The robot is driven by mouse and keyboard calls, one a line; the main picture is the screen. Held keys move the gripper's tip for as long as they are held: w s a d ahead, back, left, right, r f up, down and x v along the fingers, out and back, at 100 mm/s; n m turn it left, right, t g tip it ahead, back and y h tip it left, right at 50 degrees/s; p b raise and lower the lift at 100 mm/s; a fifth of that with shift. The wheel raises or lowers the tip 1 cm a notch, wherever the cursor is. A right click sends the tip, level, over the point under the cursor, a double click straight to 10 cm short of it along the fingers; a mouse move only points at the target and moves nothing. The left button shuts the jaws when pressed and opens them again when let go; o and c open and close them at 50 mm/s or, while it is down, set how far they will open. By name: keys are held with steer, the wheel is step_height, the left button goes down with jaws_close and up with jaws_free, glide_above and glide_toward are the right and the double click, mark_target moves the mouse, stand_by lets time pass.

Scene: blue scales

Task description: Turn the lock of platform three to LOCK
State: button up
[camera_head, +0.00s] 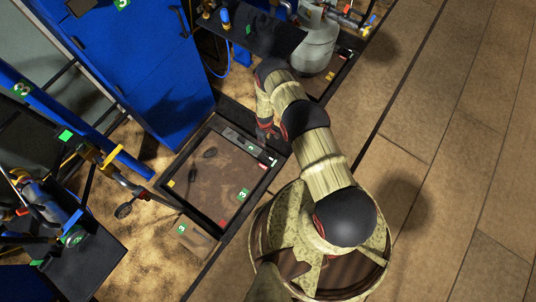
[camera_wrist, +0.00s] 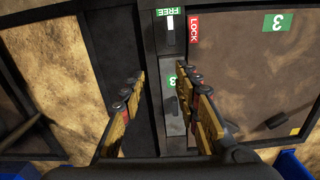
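Platform three is a brown plate in a black frame (camera_head: 189,207), with a green "3" label (camera_head: 243,194); in the wrist view the label (camera_wrist: 278,23) is at the upper right. A grey metal strip (camera_wrist: 173,122) runs along its edge. At the strip's upper end is a dark lock part (camera_wrist: 169,45) with a white mark, below the green FREE label (camera_wrist: 174,12) and left of the red LOCK label (camera_wrist: 194,28). The white mark is on the FREE side. My gripper (camera_wrist: 158,80) is open, its fingers spread over the strip, below the lock part in the picture. Contact cannot be told.
A blue cabinet (camera_head: 150,65) stands behind the platform. Blue stands with pipes and valves (camera_head: 60,205) are at the left. A grey tank (camera_head: 315,45) stands beyond my arm. Tiled floor (camera_head: 450,150) is open at the right.

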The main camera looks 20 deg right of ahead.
glide_above(268, 156)
steer(key=shift+n, duration=0.3)
step_height(268, 156, down, 8)
steer(key=shift+s+r, duration=0.1)
steer(key=shift+r, duration=0.05)
step_height(268, 156, down, 8)
steer(key=b, duration=0.3)
steer(key=shift+r+b, duration=0.25)
steer(key=shift+b, duration=0.15)
steer(key=shift+c, duration=1.2)
jaws_close()
